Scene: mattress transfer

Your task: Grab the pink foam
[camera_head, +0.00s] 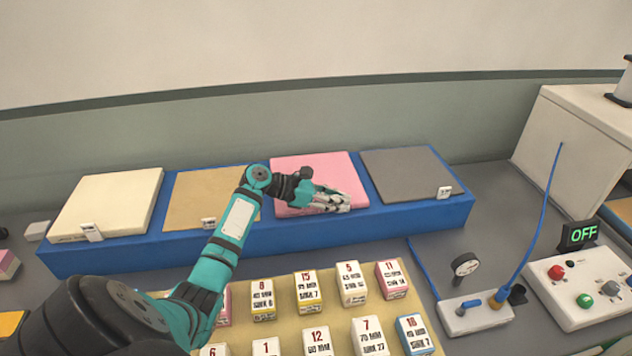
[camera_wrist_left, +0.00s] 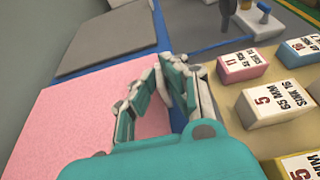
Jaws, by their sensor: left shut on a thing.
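The pink foam (camera_head: 317,172) is a flat square slab on the long blue stand (camera_head: 260,234), between the tan and grey slabs. It fills the lower left of the left wrist view (camera_wrist_left: 85,95). My left gripper (camera_head: 334,200) is at the foam's front edge, towards its right corner, and is shut on it. In the left wrist view the fingers (camera_wrist_left: 164,80) are close together at this edge. They hide part of the edge. My right gripper is not in view.
The stand also carries a cream slab (camera_head: 108,202), a tan slab (camera_head: 207,194) and a grey slab (camera_head: 408,174). Several labelled blocks stand on a tan board in front. At right are a gauge (camera_head: 465,265), a blue cable (camera_head: 540,220) and a button box (camera_head: 580,290).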

